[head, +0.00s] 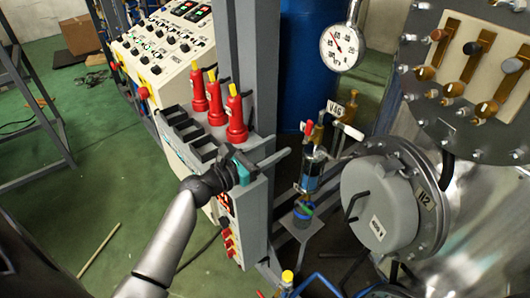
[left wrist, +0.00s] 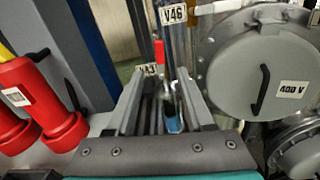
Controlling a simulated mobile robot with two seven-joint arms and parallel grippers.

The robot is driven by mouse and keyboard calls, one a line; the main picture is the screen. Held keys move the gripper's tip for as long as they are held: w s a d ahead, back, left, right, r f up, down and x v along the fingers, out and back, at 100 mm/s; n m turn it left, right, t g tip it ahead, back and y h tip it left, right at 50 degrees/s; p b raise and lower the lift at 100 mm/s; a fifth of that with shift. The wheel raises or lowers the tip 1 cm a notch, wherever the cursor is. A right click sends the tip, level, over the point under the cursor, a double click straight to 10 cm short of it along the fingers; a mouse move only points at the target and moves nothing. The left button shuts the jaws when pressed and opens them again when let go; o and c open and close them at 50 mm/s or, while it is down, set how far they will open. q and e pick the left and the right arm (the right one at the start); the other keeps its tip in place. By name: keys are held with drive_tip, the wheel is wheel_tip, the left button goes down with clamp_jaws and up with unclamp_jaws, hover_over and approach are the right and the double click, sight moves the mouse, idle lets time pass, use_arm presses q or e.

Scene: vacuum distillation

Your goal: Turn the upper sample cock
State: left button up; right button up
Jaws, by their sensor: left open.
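A small cock with a red handle (head: 308,128) sits at the top of the sampling line, below the dial gauge and left of a white tag (head: 336,109). Its red handle also shows in the left wrist view (left wrist: 159,52), between two white tags. I take it for the upper sample cock. A clear sample vessel with a blue part (head: 311,172) hangs beneath it. My left gripper (head: 282,147) is open, left of the vessel and lower than the red handle, apart from it. In the left wrist view its fingers (left wrist: 160,85) point towards the sampling line. My right gripper is not seen.
Red bottles (head: 236,115) and a black rack (head: 188,135) stand left of the grey post (head: 255,70). A round hatch with a handle (head: 380,205) lies close on the right. A dial gauge (head: 341,47) hangs above. Green floor (head: 60,200) is open at left.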

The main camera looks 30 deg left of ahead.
use_arm(q)
drive_tip(key=shift+v, duration=1.35)
drive_tip(key=s+d+f+m+g+y+b, duration=0.1)
drive_tip(key=s+f+m+g+b, duration=0.3)
drive_tip(key=f, duration=1)
drive_tip(key=s+d+f+m+g+y+b, duration=0.2)
drive_tip(key=s+f+m, duration=0.3)
drive_tip(key=f, duration=1)
drive_tip(key=s+d+f+m+g+y+b, duration=0.1)
drive_tip(key=s+f+m+g+b, duration=0.3)
drive_tip(key=f, duration=1)
drive_tip(key=s+d+f+m+g+y+b, duration=0.1)
drive_tip(key=s+f+m+g+b, duration=0.2)
drive_tip(key=s+f+m, duration=0.7)
drive_tip(key=s+d+f+m+g+y+b, duration=0.1)
drive_tip(key=s+f+m+b, duration=0.4)
drive_tip(key=s+f+m, duration=0.5)
drive_tip(key=s+d+f+g, duration=0.1)
drive_tip(key=s+f+g, duration=0.1)
drive_tip(key=s, duration=0.7)
drive_tip(key=shift+s+d+f, duration=0.3)
drive_tip(key=shift+s+f, duration=0.05)
drive_tip(key=shift+f, duration=0.1)
